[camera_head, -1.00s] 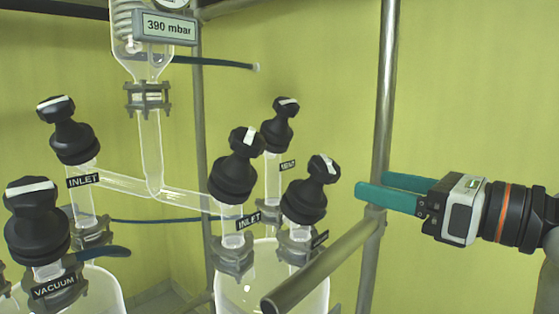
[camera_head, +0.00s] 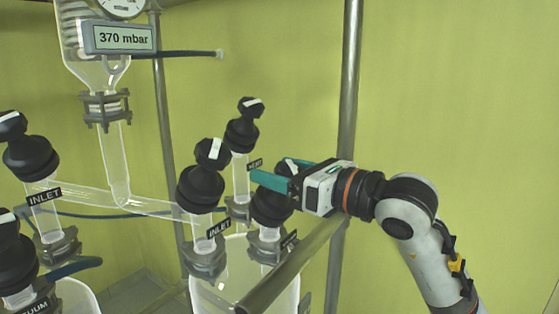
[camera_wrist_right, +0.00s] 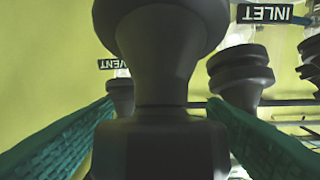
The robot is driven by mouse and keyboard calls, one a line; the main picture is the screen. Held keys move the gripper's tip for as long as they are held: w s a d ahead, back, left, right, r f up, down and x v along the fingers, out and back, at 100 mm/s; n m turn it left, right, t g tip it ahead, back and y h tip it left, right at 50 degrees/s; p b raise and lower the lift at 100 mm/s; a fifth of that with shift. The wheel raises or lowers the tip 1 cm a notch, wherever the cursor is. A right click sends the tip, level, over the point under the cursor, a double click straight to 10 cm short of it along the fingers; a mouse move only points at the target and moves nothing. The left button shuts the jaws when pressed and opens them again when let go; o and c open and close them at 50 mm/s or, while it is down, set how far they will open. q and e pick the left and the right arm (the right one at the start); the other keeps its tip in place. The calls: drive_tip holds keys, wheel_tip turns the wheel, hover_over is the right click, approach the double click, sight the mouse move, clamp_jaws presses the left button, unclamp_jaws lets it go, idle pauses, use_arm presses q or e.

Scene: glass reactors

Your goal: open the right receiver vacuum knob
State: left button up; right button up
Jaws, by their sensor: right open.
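The right receiver (camera_head: 245,285) is a glass vessel with several black knobs on top. Its front-right knob (camera_head: 270,208) has a small tag (camera_head: 289,240) too small to read; the vent and inlet knobs beside it are tagged otherwise. My right gripper (camera_head: 272,173) is at this knob's top, teal fingers apart on either side of its handle. In the right wrist view the black knob (camera_wrist_right: 160,75) stands between the two open fingers (camera_wrist_right: 158,135), with no clear contact. The fingers partly hide the handle in the head view. My left gripper is not in view.
The inlet knob (camera_head: 201,188) stands close to the left and the vent knob (camera_head: 242,134) behind. A metal rail (camera_head: 290,270) runs in front, below my right wrist, and an upright post (camera_head: 350,90) stands behind it. A display (camera_head: 118,38) reads 370 mbar.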

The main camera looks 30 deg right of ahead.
drive_tip(key=shift+w+a, duration=0.15)
drive_tip(key=shift+w, duration=0.15)
